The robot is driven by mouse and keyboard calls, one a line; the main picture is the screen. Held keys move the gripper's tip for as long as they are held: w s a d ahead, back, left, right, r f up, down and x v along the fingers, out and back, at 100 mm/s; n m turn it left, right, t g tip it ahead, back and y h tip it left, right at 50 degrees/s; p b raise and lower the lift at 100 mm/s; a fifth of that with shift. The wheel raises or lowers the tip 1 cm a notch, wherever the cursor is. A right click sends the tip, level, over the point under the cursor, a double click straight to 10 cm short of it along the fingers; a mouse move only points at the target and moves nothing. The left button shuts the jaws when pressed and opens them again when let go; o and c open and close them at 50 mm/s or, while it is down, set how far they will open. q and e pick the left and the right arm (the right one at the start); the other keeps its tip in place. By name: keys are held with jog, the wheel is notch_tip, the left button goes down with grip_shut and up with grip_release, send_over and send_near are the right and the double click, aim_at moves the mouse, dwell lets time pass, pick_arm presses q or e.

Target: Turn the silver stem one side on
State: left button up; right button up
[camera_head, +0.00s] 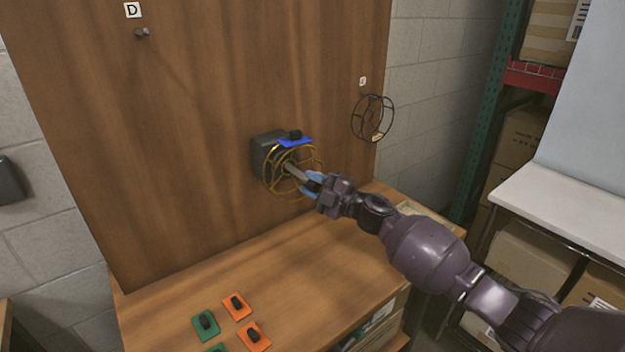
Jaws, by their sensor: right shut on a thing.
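My right gripper (313,184) reaches in from the right, its bluish fingers shut on the outer end of a short greyish stem (294,172). The stem points out of the middle of a gold wire ring frame (272,181). Behind the frame is a dark grey block (264,150) against the upright wooden panel. A blue plate (294,142) with a black knob lies at the block's top right. The fingers hide the stem's near end, and I cannot tell how the stem joins the block. My left gripper is not in view.
A black wire ring frame (372,118) hangs at the panel's right edge. A peg (142,33) sits under the D label. Green (206,325) and orange (237,306) plates with black knobs lie on the wooden bench (180,298). The bench middle is clear.

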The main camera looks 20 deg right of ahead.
jog(key=shift+n, duration=0.5)
jog(key=o, duration=0.9)
jog(key=v, duration=1)
jog(key=shift+s+d+r+b, duration=0.15)
jog(key=shift+s+d+b, duration=0.15)
